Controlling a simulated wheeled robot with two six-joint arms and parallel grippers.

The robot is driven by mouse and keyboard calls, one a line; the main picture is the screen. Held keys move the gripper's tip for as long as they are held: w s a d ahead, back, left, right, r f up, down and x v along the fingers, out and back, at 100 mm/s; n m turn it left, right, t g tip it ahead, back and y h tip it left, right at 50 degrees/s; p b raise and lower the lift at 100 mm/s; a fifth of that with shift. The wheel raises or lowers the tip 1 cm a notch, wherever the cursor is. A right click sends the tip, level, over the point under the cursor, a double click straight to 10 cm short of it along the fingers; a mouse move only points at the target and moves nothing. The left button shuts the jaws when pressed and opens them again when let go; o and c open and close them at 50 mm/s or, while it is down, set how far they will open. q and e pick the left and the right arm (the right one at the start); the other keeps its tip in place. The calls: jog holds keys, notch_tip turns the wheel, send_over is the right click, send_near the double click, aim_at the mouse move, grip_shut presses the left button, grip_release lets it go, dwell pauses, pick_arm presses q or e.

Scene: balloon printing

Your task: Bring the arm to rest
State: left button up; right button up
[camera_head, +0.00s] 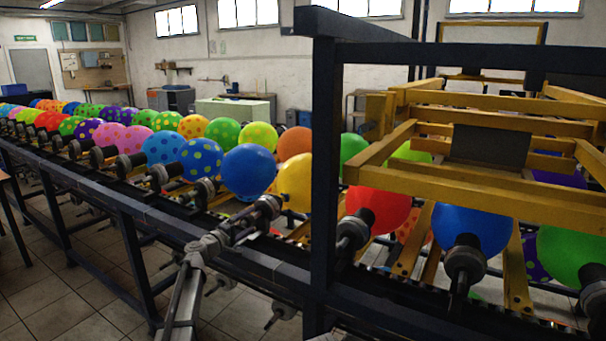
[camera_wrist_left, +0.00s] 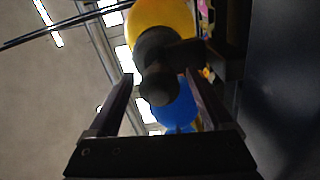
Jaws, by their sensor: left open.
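My left arm rises from the bottom of the head view, and its gripper (camera_head: 268,206) is at the near edge of the conveyor, in front of a yellow balloon (camera_head: 295,184). In the left wrist view the gripper's two fingers (camera_wrist_left: 158,84) stand apart. A black balloon holder (camera_wrist_left: 157,62) shows in the gap between their tips, with the yellow balloon (camera_wrist_left: 165,16) on it. I cannot tell whether the fingers touch the holder. A plain blue balloon (camera_wrist_left: 172,112) shows behind it. My right gripper is not in view.
The dark conveyor frame (camera_head: 130,205) runs from far left to near right, carrying a row of balloons, several dotted. A dark post (camera_head: 325,150) stands close right of my left gripper. A yellow printing frame (camera_head: 470,190) hangs over red, blue and green balloons. Tiled floor (camera_head: 60,310) shows at lower left.

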pick_arm(q)
jog(key=n, duration=0.5)
jog(key=shift+s+a, duration=0.1)
jog(key=n, duration=0.3)
jog(key=shift+r+n, duration=0.1)
jog(key=shift+n, duration=0.3)
jog(key=n, duration=0.4)
jog(key=shift+n, duration=0.4)
jog(key=n, duration=0.3)
jog(key=shift+s, duration=0.1)
